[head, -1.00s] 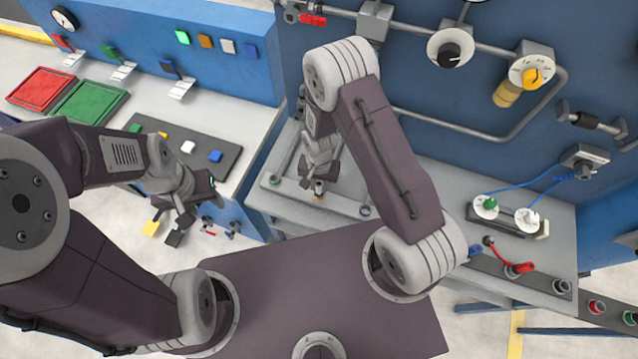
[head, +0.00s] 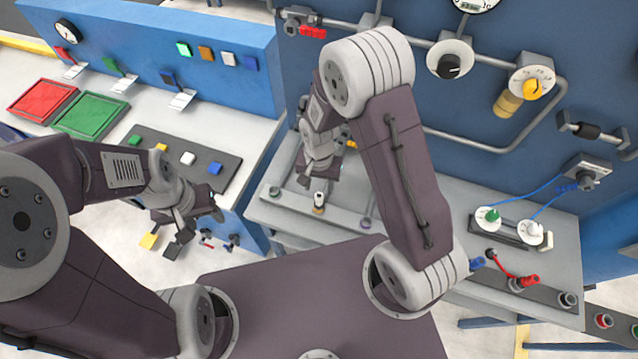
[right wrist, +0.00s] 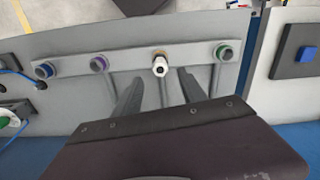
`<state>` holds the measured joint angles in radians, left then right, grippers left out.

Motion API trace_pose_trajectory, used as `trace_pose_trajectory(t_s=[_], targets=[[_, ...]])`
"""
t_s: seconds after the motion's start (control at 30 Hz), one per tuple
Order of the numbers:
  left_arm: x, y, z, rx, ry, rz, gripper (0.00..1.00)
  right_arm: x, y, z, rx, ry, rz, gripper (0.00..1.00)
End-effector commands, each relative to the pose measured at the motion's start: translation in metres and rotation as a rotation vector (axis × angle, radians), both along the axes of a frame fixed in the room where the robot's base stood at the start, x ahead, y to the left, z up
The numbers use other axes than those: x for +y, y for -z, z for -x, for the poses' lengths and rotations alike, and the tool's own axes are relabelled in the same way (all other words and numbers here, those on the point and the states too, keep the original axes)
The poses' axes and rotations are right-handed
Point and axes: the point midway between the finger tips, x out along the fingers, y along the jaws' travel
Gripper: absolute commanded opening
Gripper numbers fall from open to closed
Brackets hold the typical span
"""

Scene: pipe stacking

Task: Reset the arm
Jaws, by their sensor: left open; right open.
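My right gripper (head: 319,181) hangs above the grey bench in the head view. It is open and empty. A small white fitting with a tan base (head: 319,201) stands upright just below its fingers, apart from them. In the right wrist view the two dark fingers (right wrist: 158,84) are spread, and the white fitting (right wrist: 160,65) shows beyond the gap between them. My left gripper (head: 196,229) is at the left, low past the front edge of the white bench. It is open, and I see nothing held in it.
The fitting's rail also carries a purple ring (right wrist: 98,63) and a green ring (right wrist: 223,53). A blue panel with pipes (head: 470,110) and a yellow-knobbed dial (head: 531,85) stands behind. Red (head: 42,98) and green (head: 92,108) trays lie on the left bench.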

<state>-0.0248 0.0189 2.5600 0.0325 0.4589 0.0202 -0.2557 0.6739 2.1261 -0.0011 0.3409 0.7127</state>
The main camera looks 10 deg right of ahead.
Motion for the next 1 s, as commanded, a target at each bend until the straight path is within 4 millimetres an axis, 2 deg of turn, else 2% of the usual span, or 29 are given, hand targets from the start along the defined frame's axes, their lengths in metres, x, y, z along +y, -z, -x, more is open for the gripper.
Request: trace_pose_trajectory(t_s=[0.17, 0.5, 0.57, 0.63, 0.7, 0.77, 0.87, 0.9, 1.0], targets=[[0.000, 0.002, 0.000, 0.000, 0.000, 0.000, 0.49, 0.000, -0.014, 0.000, 0.000, 0.000, 0.000, 0.49], [0.000, 0.004, 0.000, 0.000, 0.000, 0.000, 0.49, -0.001, -0.013, 0.000, 0.000, 0.003, 0.000, 0.49], [0.000, 0.012, 0.000, 0.000, 0.000, 0.000, 0.49, -0.006, -0.013, -0.008, -0.025, 0.024, -0.006, 0.49], [0.000, 0.024, 0.000, 0.000, 0.000, 0.000, 0.49, -0.016, -0.025, -0.021, -0.088, 0.062, -0.020, 0.49], [0.000, 0.040, 0.000, 0.000, 0.000, 0.000, 0.49, -0.033, -0.040, -0.020, -0.144, 0.110, -0.030, 0.49], [0.000, 0.050, 0.000, 0.000, 0.000, 0.000, 0.49, -0.048, -0.051, -0.008, -0.176, 0.101, -0.031, 0.49], [0.000, 0.062, 0.000, 0.000, 0.000, 0.000, 0.49, -0.067, -0.060, 0.026, -0.194, -0.003, -0.015, 0.49], [0.000, 0.065, 0.000, 0.000, 0.000, 0.000, 0.49, -0.071, -0.061, 0.043, -0.187, -0.074, -0.007, 0.49], [0.000, 0.060, 0.000, 0.000, 0.000, 0.000, 0.49, -0.073, -0.059, 0.077, -0.131, -0.266, 0.001, 0.49]])
